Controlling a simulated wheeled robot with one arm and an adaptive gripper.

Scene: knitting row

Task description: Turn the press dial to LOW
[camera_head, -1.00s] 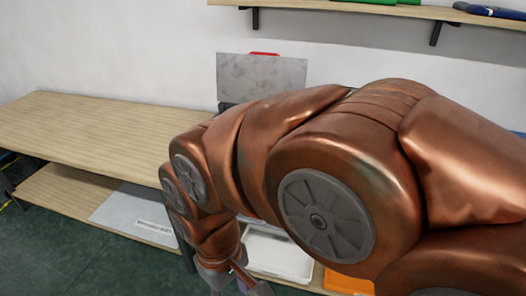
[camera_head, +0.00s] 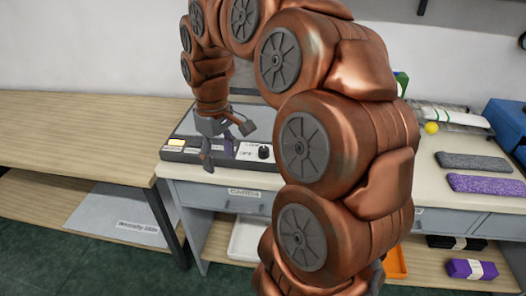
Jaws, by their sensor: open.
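The press (camera_head: 176,154) sits at the left end of a wood-topped cabinet, with a dark front panel. Its dial (camera_head: 264,152) is a small black knob on a white plate at the panel's right end. Small print lies left of the knob, too small to read surely, and the pointer's setting cannot be told. My gripper (camera_head: 226,145) hangs from above over the front panel, left of the dial. Its fingers are spread with nothing between them, and it looks apart from the dial.
A wooden table (camera_head: 75,125) stands left. On the right of the cabinet lie a grey bundle (camera_head: 471,162), a purple bundle (camera_head: 486,186), a yellow ball (camera_head: 431,127) and a blue box (camera_head: 508,122). A white tray (camera_head: 246,238) is below. My arm crosses the middle.

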